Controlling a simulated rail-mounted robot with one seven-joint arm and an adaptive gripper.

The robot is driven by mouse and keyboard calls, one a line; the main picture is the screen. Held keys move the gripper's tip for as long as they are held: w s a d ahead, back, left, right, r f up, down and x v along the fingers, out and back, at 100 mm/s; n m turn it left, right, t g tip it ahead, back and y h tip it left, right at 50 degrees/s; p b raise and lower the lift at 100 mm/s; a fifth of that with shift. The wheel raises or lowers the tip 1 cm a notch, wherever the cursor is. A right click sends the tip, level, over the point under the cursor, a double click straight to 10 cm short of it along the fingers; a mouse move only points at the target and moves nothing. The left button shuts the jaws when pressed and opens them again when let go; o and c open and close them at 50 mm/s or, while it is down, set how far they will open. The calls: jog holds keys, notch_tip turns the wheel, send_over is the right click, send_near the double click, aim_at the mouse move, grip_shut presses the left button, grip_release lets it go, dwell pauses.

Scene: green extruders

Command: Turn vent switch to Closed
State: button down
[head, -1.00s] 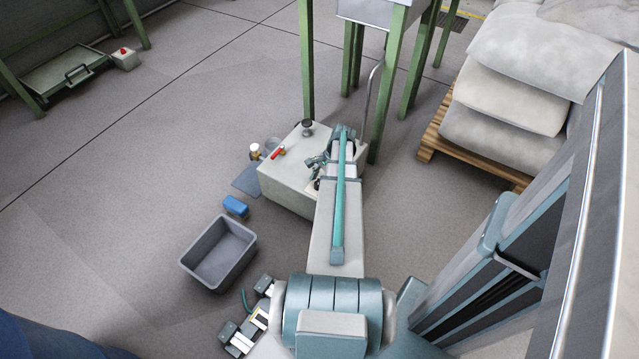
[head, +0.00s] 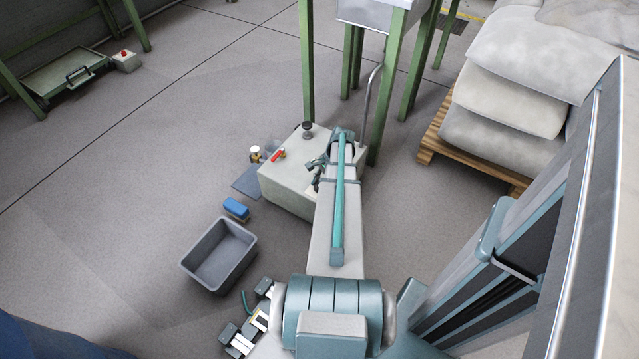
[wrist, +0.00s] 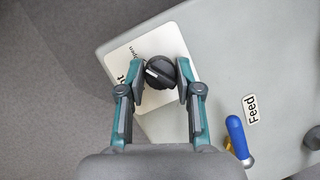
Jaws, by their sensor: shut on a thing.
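The vent switch is a round black knob (wrist: 159,68) with a pale pointer line, on a white label plate (wrist: 125,53). The word beside my left finger is mostly covered, with only "nt" showing. My gripper (wrist: 161,80) is shut on the knob, one finger on each side. The pointer line slants toward the left finger. Any "Closed" marking is hidden. In the head view, my gripper (head: 318,165) is at the top of the light grey box (head: 283,190), and the knob cannot be made out.
A blue-handled valve (wrist: 238,138) and a "Feed" label (wrist: 250,109) are right of my gripper. A red handle (head: 277,155) and a dark gauge-like part (head: 307,129) are on the box top. A grey bin (head: 219,255) and blue block (head: 236,209) are on the floor. Green legs (head: 389,90) stand behind.

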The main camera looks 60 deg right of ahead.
jog(key=shift+w+d+r+n+g+p, duration=0.1)
jog(key=shift+r+n+g+p, duration=0.2)
jog(key=shift+n+p, duration=0.85)
jog(key=n+g+p, duration=0.1)
jog(key=n+p, duration=0.2)
jog(key=p, duration=0.1)
jog(key=shift+w+f+y, duration=0.1)
jog(key=shift+y, duration=0.2)
jog(key=n+g+p, duration=0.1)
jog(key=n+p, duration=0.1)
jog(key=n, duration=0.1)
jog(key=shift+n+g, duration=0.25)
jog(key=shift+g, duration=0.15)
jog(key=shift+f+n+g+p, duration=0.2)
jog(key=shift+n+g+p, duration=0.2)
jog(key=shift+n+p, duration=0.75)
jog(key=shift+n, duration=0.35)
jog(key=c, duration=0.8)
grip_release()
jog(key=shift+r, duration=0.1)
